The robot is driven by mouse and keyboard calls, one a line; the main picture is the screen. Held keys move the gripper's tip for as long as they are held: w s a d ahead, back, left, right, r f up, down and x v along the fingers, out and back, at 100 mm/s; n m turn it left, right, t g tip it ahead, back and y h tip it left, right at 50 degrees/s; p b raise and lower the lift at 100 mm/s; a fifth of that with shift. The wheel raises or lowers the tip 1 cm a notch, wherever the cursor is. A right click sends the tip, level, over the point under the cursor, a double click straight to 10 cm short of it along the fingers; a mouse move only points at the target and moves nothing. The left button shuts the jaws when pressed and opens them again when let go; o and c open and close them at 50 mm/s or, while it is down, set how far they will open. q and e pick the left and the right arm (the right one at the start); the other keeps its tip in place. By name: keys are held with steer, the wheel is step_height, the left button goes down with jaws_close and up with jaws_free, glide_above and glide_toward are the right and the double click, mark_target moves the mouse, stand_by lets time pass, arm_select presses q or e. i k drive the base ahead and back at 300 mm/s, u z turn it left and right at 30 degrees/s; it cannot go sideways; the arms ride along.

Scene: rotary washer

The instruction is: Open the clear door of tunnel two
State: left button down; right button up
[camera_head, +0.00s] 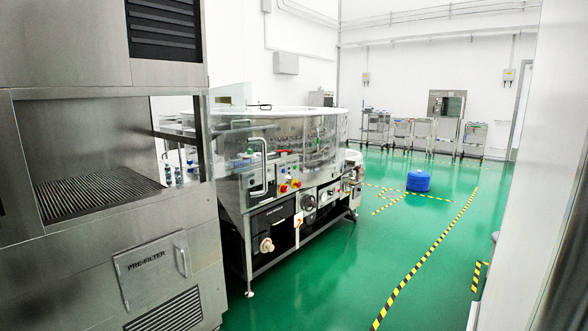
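The rotary washer (300,145) stands left of centre, a steel machine with a round clear enclosure on top. A clear panel (232,140) sits at its left end, with a vertical bar handle (264,167) on the front. I cannot read any label marking tunnel two, so I cannot tell whether this panel is its door or whether it is shut. Neither of my grippers is in view.
A steel cabinet (85,240) with an open recess and a PRE-FILTER panel (155,270) fills the near left. A blue drum (418,181) stands on the green floor (350,265). Steel carts (415,134) line the back wall. A white wall (538,150) edges the right.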

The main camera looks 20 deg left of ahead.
mark_target(216, 178)
steer(key=z, duration=0.15)
steer(key=i, duration=0.35)
steer(key=u, duration=0.85)
